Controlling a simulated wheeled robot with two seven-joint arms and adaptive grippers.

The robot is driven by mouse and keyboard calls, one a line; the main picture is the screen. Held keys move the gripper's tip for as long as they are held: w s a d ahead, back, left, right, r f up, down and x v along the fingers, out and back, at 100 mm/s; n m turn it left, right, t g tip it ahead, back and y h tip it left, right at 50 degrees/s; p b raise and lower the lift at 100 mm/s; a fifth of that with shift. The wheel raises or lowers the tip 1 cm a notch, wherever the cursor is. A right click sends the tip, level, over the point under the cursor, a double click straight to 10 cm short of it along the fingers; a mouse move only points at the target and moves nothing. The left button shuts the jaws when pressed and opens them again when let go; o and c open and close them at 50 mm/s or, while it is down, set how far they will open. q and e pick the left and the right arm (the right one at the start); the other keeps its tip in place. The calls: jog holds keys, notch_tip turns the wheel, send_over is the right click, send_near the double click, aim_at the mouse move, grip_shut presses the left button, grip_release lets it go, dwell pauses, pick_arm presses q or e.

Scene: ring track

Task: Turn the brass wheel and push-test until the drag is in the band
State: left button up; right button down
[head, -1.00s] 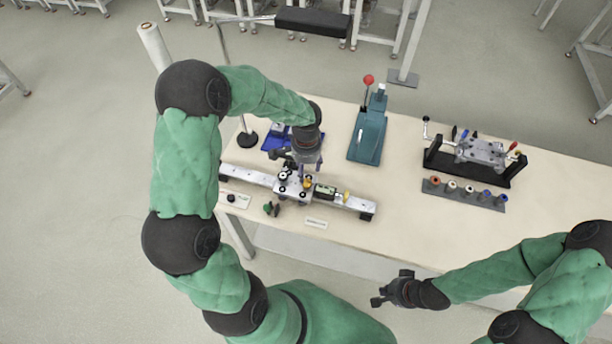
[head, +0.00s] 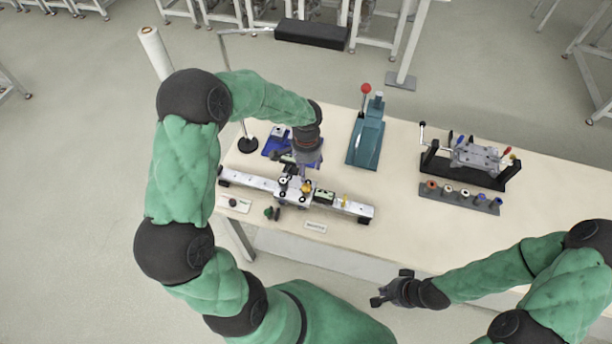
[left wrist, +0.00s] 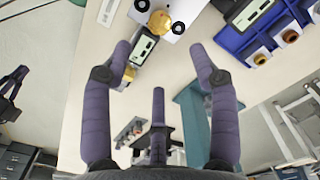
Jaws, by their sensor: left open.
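The brass wheel (head: 306,187) sits on a pale carriage (head: 291,194) on the metal rail (head: 256,182). In the left wrist view the brass wheel (left wrist: 160,22) shows at the top, beside a small gauge with a display (left wrist: 143,47). My left gripper (head: 304,170) is just above and behind the carriage. Its three purple fingers (left wrist: 158,65) are spread and hold nothing; the wheel lies beyond the fingertips in the wrist view. My right gripper (head: 388,287) hangs in front of the table's near edge, its fingers apart and empty.
A blue tray (head: 272,147) lies behind the rail. A teal lever press (head: 366,142) stands right of it. A black stand with a metal block (head: 475,155) and a rack of several spools (head: 462,194) are farther right. A label plate (head: 315,227) lies in front.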

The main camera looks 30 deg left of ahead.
aim_at(307, 187)
pick_arm(q)
notch_tip(307, 187, down, 11)
jog(key=shift+f+b, duration=0.1)
jog(key=shift+b, duration=0.35)
jog(key=c, duration=1.1)
